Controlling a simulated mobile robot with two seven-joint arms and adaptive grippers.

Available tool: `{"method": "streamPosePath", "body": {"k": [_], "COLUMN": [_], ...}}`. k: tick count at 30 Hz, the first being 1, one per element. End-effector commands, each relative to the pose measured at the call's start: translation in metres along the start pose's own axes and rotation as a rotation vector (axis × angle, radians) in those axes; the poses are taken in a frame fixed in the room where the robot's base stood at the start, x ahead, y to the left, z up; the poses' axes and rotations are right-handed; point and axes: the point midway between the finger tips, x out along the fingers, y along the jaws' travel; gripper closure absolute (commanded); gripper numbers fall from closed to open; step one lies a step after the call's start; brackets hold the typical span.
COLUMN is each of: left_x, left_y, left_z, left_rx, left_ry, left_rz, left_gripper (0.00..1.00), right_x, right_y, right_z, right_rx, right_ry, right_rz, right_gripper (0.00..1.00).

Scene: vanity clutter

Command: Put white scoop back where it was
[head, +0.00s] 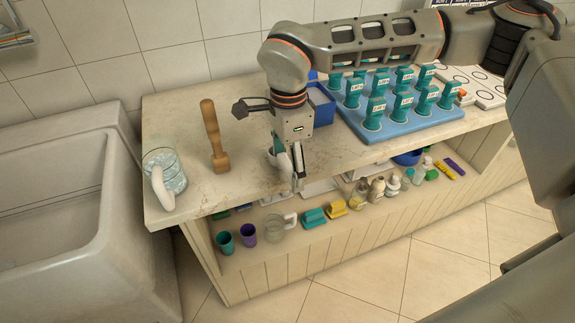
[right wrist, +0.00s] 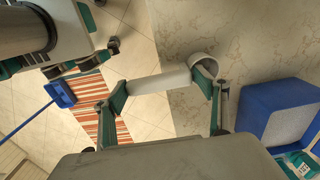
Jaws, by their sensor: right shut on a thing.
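The white scoop (right wrist: 158,81) lies across between the two fingers of my right gripper (right wrist: 165,88) in the right wrist view, its round bowl end at the right finger. In the head view my right gripper (head: 289,168) is low over the counter's front edge, with part of the scoop (head: 284,161) showing pale beside the fingers. The gripper is shut on the scoop.
A blue bin (head: 322,112) with pale contents stands behind the gripper. A blue rack (head: 378,133) of teal labelled items is on the right. A shelf below holds cups and bottles.

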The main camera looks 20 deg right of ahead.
Motion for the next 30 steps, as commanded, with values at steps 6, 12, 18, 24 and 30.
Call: {"method": "streamPosePath", "body": {"k": [6, 12, 18, 24, 30], "left_x": [0.001, 0.001, 0.001, 0.001, 0.0], "left_y": [-0.001, -0.001, -0.001, -0.001, -0.002], "left_z": [-0.003, -0.002, -0.003, -0.002, -0.004], "left_rx": [0.001, 0.001, 0.001, 0.001, 0.0], "left_ry": [0.004, 0.005, 0.005, 0.004, 0.005], "left_rz": [-0.002, -0.002, -0.003, -0.003, -0.003], "left_gripper": [0.6, 0.6, 0.6, 0.6, 0.6], "right_x": [0.005, 0.008, 0.008, 0.008, -0.004], "right_y": [0.0, 0.0, 0.0, 0.0, -0.001], "right_z": [0.0, 0.0, 0.0, 0.0, 0.0], "right_rx": [0.0, 0.0, 0.0, 0.0, 0.0], "right_ry": [0.0, 0.0, 0.0, 0.0, -0.001], "right_rz": [-0.003, -0.001, -0.001, -0.001, -0.003], "right_gripper": [0.58, 0.58, 0.11, 0.11, 0.11]}}
